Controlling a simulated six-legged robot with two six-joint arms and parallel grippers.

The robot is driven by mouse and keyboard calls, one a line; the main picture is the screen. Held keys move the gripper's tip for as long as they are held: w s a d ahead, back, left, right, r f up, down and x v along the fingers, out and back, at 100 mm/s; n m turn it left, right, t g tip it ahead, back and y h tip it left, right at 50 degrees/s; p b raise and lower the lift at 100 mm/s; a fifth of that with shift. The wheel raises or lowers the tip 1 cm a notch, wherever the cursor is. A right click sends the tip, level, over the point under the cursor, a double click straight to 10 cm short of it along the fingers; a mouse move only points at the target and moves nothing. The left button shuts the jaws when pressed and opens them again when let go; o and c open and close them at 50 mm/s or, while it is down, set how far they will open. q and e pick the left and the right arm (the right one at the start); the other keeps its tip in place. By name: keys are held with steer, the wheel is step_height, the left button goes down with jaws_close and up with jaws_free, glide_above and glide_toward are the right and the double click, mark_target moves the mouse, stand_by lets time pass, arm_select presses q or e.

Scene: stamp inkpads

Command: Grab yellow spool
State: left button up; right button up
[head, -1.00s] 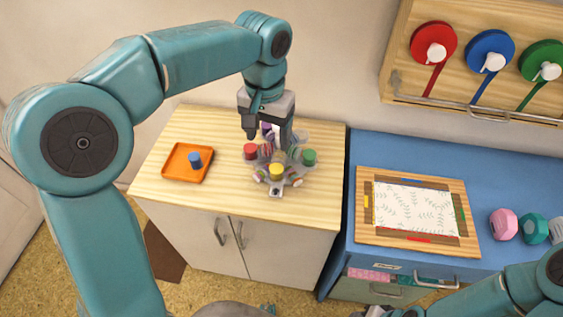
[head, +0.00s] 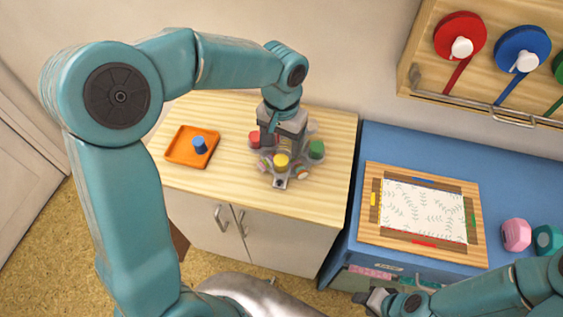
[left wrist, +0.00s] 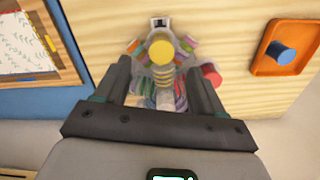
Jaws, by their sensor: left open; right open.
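The yellow spool (head: 281,160) stands at the front of a grey rotary holder (head: 280,182) on the wooden cabinet top. In the left wrist view the yellow spool (left wrist: 161,50) shows just beyond the fingertips, roughly centred between them. My left gripper (head: 280,145) is open, pointing down over the holder, just behind the yellow spool. Its fingers also show apart in the left wrist view (left wrist: 158,85), with nothing clearly held. A red spool (head: 254,139) and a green spool (head: 316,149) sit on the holder either side. My right gripper (head: 378,300) is at the bottom, away from the holder.
An orange tray (head: 180,158) with a blue spool (head: 199,145) lies left of the holder. To the right, a blue cabinet carries a framed patterned sheet (head: 423,212) and pink (head: 516,234) and teal pieces. Coloured tape reels (head: 461,36) hang on the wall rack.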

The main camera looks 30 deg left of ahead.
mark_target(281, 160)
arm_select(q)
steer(key=shift+s+d+f, duration=0.1)
steer(key=shift+s+f, duration=0.1)
steer(key=shift+f, duration=0.1)
steer(key=f, duration=0.4)
steer(key=shift+w+a+f+p, duration=0.15)
steer(key=shift+a+f+p, duration=0.1)
steer(key=shift+f+p, duration=0.05)
steer(key=shift+f, duration=0.45)
steer(key=shift+c, duration=0.3)
steer(key=c, duration=1.1)
steer(key=shift+r, duration=0.1)
